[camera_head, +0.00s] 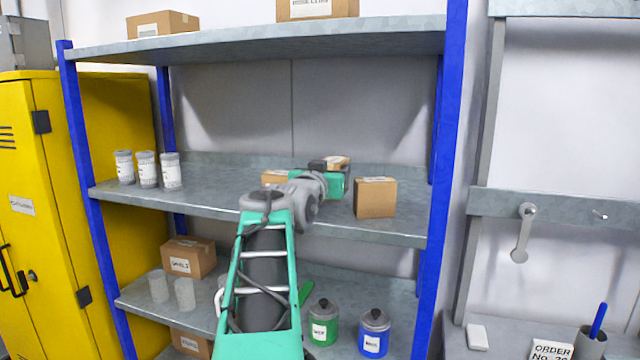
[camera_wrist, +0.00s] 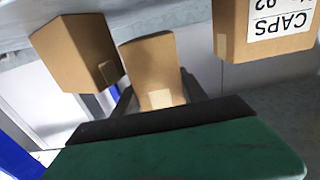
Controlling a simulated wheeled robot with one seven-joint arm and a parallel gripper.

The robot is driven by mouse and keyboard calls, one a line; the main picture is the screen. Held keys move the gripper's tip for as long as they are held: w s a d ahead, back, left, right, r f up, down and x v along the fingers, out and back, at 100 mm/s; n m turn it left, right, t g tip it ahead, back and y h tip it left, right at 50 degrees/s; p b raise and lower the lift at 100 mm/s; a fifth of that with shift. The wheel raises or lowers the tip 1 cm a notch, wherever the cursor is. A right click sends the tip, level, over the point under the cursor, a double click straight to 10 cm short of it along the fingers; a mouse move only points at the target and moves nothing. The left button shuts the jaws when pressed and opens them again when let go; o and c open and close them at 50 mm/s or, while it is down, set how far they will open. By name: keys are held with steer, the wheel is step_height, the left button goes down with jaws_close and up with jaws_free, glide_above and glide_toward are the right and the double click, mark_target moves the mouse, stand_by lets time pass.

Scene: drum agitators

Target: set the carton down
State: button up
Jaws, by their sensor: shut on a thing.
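My gripper (camera_head: 318,165) reaches over the middle shelf (camera_head: 225,200) and is shut on a small brown carton (camera_head: 338,161). In the wrist view, the held carton (camera_wrist: 148,62) is between the dark fingers of my gripper (camera_wrist: 156,95), with a paler patch on its near face. In the head view my gripper hides much of it. I cannot tell whether its underside touches the shelf.
A brown carton (camera_head: 375,198) stands on the middle shelf to the right of my gripper; another (camera_head: 274,177) is on the left, partly hidden. Several white labelled jars (camera_head: 147,170) stand far left. Blue posts (camera_head: 440,180) bound the rack. Bare shelf lies between jars and cartons.

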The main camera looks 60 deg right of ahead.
step_height(320, 180, down, 3)
steer(key=shift+r+p, duration=0.1)
steer(key=shift+p, duration=0.25)
steer(key=shift+f, duration=0.4)
steer(key=shift+f+b, duration=0.2)
steer(key=shift+b, duration=0.1)
steer(key=o, duration=1.3)
